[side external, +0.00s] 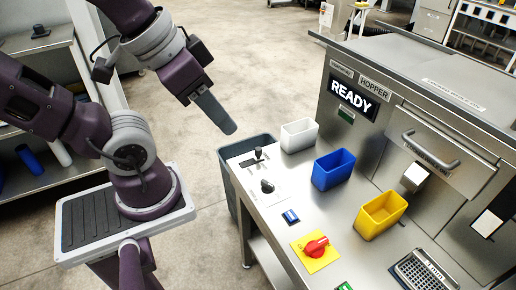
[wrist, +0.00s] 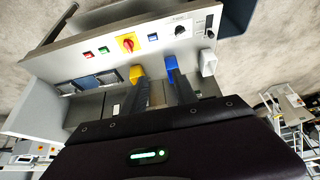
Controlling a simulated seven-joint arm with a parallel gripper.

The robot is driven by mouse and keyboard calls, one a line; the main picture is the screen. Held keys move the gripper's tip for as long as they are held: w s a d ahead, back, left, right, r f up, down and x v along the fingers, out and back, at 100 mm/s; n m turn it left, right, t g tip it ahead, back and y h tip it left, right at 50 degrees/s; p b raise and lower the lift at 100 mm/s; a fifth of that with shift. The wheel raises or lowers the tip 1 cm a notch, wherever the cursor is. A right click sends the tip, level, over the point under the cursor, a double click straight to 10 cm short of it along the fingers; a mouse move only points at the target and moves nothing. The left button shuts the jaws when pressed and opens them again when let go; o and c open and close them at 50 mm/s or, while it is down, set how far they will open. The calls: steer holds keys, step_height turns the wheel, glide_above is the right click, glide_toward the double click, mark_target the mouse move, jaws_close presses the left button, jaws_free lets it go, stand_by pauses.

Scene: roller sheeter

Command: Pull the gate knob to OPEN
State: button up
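A small upright black knob (side external: 258,154) stands at a dark slot plate near the far left corner of the steel bench. It looks like the gate knob, but its lettering is too small to read. In the wrist view it shows small (wrist: 210,34) at the upper right. A round black dial (side external: 267,187) on a white label sits just nearer. My gripper (side external: 230,130) hangs in the air left of the bench, apart from the knob and higher. In the wrist view its two fingers (wrist: 158,76) are spread with nothing between them.
White (side external: 299,136), blue (side external: 333,170) and yellow (side external: 380,216) bins stand in a row on the bench. A red rotary switch (side external: 317,247) sits on a yellow plate. The hopper machine behind carries a READY sign (side external: 352,97). A grey bin (side external: 228,180) stands beside the bench's left end.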

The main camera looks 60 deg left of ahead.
steer(key=shift+o, duration=0.3)
steer(key=w+a+f+g, duration=0.1)
steer(key=w+a, duration=0.2)
steer(key=w, duration=0.5)
steer(key=shift+a+f+n+g+y, duration=0.2)
steer(key=shift+a+n+g+y, duration=0.1)
steer(key=shift+n, duration=0.1)
steer(key=n+g, duration=0.2)
steer(key=g, duration=0.2)
glide_above(259, 148)
step_height(259, 148, down, 24)
steer(key=shift+f, duration=0.1)
step_height(259, 148, down, 7)
jaws_close()
